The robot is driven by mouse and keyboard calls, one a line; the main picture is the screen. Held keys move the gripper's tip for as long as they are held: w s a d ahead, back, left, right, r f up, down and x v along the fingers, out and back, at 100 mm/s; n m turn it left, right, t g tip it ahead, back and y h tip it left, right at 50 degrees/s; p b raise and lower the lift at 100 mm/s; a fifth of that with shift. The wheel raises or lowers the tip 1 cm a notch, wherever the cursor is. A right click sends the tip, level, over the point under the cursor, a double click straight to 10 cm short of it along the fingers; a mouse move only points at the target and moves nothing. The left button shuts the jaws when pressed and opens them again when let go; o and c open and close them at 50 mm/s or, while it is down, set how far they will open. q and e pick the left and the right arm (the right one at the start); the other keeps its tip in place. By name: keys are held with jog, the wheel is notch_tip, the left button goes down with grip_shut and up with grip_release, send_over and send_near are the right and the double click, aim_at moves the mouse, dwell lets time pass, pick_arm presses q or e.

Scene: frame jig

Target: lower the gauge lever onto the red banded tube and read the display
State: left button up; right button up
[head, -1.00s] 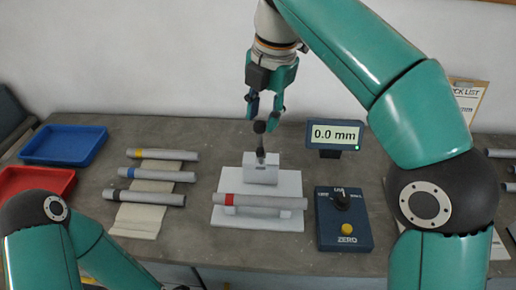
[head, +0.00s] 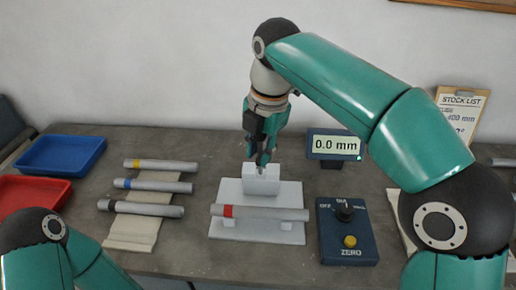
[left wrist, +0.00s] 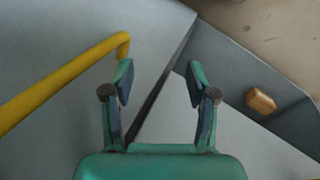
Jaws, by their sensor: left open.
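The red banded tube (head: 270,214) lies across the supports of the white gauge base (head: 257,232), in front of its white block (head: 261,183). The display (head: 334,145) reads 0.0 mm. My right gripper (head: 261,163) is at the top of the block, behind the tube. The gauge lever cannot be made out there; the gripper covers that spot, and whether its fingers are shut on the lever cannot be told. My left gripper (left wrist: 160,85) is open and empty in the left wrist view, away from the tube.
Blue (head: 60,155) and red (head: 32,190) trays stand further left. A blue control box (head: 347,232) with knob and ZERO button is right of the gauge. A yellow bar (left wrist: 65,80) passes near my left gripper.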

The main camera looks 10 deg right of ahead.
jog(key=shift+a, duration=0.1)
jog(key=shift+c, duration=0.3)
jog(key=shift+s+a+f+b, duration=0.1)
jog(key=shift+f+b, duration=0.05)
jog(key=shift+b, duration=0.35)
jog(key=s+t+b, duration=0.1)
jog(key=b, duration=0.1)
jog(key=s+f+t+b, duration=0.1)
jog(key=b, duration=0.1)
jog(key=shift+a+f+b, duration=0.2)
jog(key=shift+a+b, duration=0.1)
grip_shut()
jog(key=shift+s+a+f+t+h+b, duration=0.1)
jog(key=shift+s+f+t+h+b, duration=0.15)
jog(key=shift+s, duration=0.35)
jog(key=shift+s+a+f+t+h+b, duration=0.15)
jog(key=shift+s+f+b, duration=0.15)
jog(key=shift+s, duration=0.25)
jog(key=shift+c, duration=0.4)
grip_release()
jog(key=shift+s+f, duration=0.6)
jog(key=shift+f, duration=0.15)
grip_shut()
